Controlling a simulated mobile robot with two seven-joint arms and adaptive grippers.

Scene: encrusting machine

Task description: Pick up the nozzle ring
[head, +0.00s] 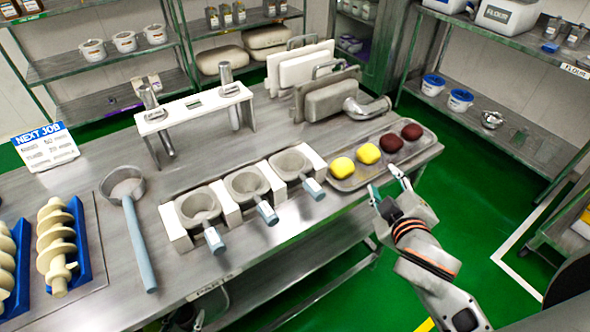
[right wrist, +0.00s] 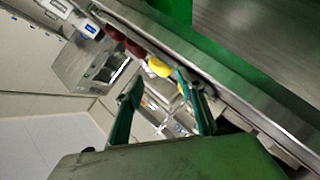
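Three grey rings with short blue-tipped handles sit in white holders along the table's front: a left one (head: 200,205), a middle one (head: 247,183) and a right one (head: 291,162). A separate round ring with a long blue handle (head: 126,188) lies farther left. I cannot tell which of these is the nozzle ring. My right gripper (head: 388,183) is open and empty near the table's right front edge, apart from the rings. Its spread fingers also show in the right wrist view (right wrist: 162,105). Dark parts at the lower edge may be my left gripper (head: 186,319); its fingers are unclear.
A metal tray (head: 346,184) with yellow and dark red balls lies beside my right gripper. A white stand (head: 192,108) with metal tubes stands behind the rings. Cream augers in blue holders (head: 83,245) are at left.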

